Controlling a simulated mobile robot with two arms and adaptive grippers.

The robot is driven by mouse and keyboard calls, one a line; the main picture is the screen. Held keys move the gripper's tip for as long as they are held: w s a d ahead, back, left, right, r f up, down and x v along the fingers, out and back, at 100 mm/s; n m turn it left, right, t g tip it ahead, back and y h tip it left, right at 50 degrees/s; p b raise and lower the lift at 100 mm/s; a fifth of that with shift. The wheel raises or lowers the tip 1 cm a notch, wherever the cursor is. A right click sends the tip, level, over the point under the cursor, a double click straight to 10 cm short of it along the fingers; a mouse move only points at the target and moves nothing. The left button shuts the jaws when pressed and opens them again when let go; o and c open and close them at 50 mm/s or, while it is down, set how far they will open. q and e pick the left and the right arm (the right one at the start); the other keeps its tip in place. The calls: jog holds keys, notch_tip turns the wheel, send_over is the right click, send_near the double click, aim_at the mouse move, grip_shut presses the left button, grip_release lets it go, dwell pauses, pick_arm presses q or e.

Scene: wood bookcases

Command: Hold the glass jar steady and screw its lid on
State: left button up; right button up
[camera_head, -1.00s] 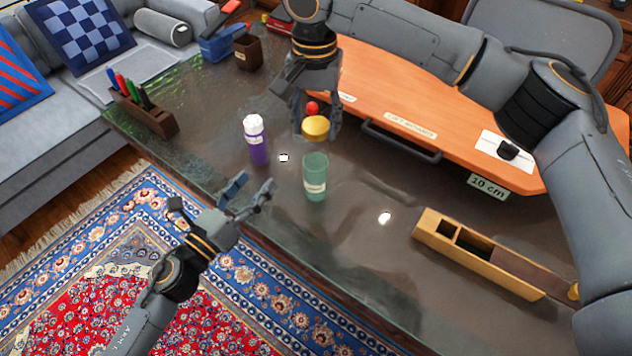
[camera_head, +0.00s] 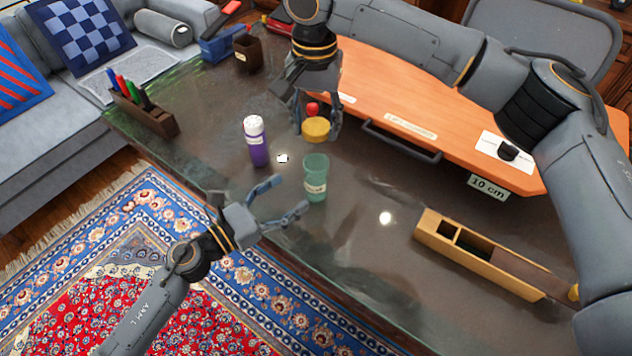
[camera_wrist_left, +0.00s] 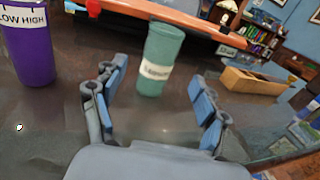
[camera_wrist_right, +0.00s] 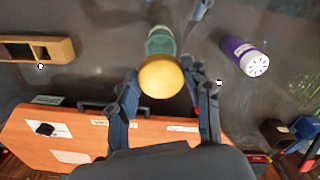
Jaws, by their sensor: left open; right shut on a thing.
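The green glass jar (camera_head: 316,178) stands upright on the dark table, its label facing my left gripper. It also shows in the left wrist view (camera_wrist_left: 158,60), between the two fingers but farther off. My left gripper (camera_head: 290,196) is open and empty, just left of and short of the jar. The yellow lid (camera_head: 316,129) is held by my right gripper (camera_head: 318,122), above the table and behind the jar. In the right wrist view the lid (camera_wrist_right: 161,76) sits between the fingertips and hides part of the jar (camera_wrist_right: 160,40).
A purple shaker (camera_head: 257,142) stands left of the jar. A wooden box with compartments (camera_head: 480,255) lies at right. An orange board (camera_head: 430,120) with a dark handle lies behind. A pen holder (camera_head: 150,115) is at far left. The table between jar and box is clear.

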aim_at(307, 181)
pick_arm(q)
jog(key=x, duration=0.8)
jog(key=shift+w+d, duration=0.15)
jog(key=shift+w, duration=0.05)
jog(key=shift+c, duration=0.4)
grip_shut()
pick_arm(e)
jog(key=shift+f, duration=2.5)
